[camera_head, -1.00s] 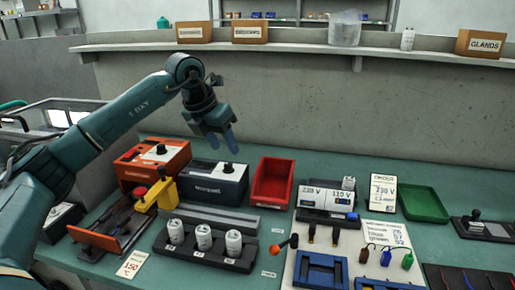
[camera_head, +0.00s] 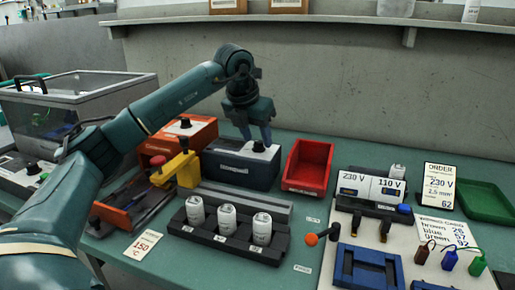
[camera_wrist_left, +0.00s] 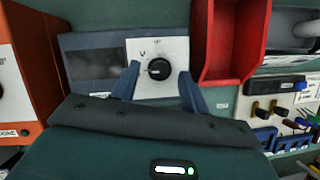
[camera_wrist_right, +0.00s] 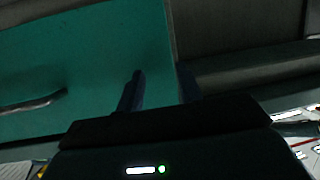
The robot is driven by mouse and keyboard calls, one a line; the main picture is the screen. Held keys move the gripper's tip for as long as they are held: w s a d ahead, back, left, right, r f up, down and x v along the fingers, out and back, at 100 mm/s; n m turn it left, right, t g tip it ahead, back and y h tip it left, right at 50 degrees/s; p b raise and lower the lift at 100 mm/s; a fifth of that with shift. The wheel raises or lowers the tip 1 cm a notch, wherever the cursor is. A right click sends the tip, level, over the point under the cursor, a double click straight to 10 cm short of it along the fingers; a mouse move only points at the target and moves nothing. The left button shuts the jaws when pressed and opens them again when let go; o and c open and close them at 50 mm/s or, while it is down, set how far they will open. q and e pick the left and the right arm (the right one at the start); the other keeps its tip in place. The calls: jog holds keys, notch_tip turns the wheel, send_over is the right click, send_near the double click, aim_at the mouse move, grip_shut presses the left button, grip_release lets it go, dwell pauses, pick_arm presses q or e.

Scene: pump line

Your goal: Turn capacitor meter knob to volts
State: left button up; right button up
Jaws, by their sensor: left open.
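The capacitor meter (camera_head: 240,163) is a dark blue-grey box at the back of the bench, between an orange box and a red bin. In the left wrist view, its black knob (camera_wrist_left: 159,69) sits on a white panel (camera_wrist_left: 175,50) with a "V" mark at the left; a light pointer line shows on the knob. The meter's dark screen (camera_wrist_left: 95,65) is left of the panel. My left gripper (camera_head: 257,132) is open above the meter, its fingers (camera_wrist_left: 160,85) either side of the knob, apart from it. My right gripper (camera_wrist_right: 160,85) shows only in its own dim wrist view, fingers apart and empty.
The orange box (camera_head: 200,133) stands close left of the meter and the red bin (camera_head: 307,167) close right. A black rack (camera_head: 225,240) with three white capacitors (camera_head: 227,218) is in front. A yellow-and-red device (camera_head: 180,168) stands front left.

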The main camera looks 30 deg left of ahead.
pick_arm(q)
jog(key=shift+w+f, duration=0.2)
jog(key=shift+f, duration=0.3)
jog(key=shift+d, duration=0.1)
jog(key=shift+c, duration=0.5)
grip_shut()
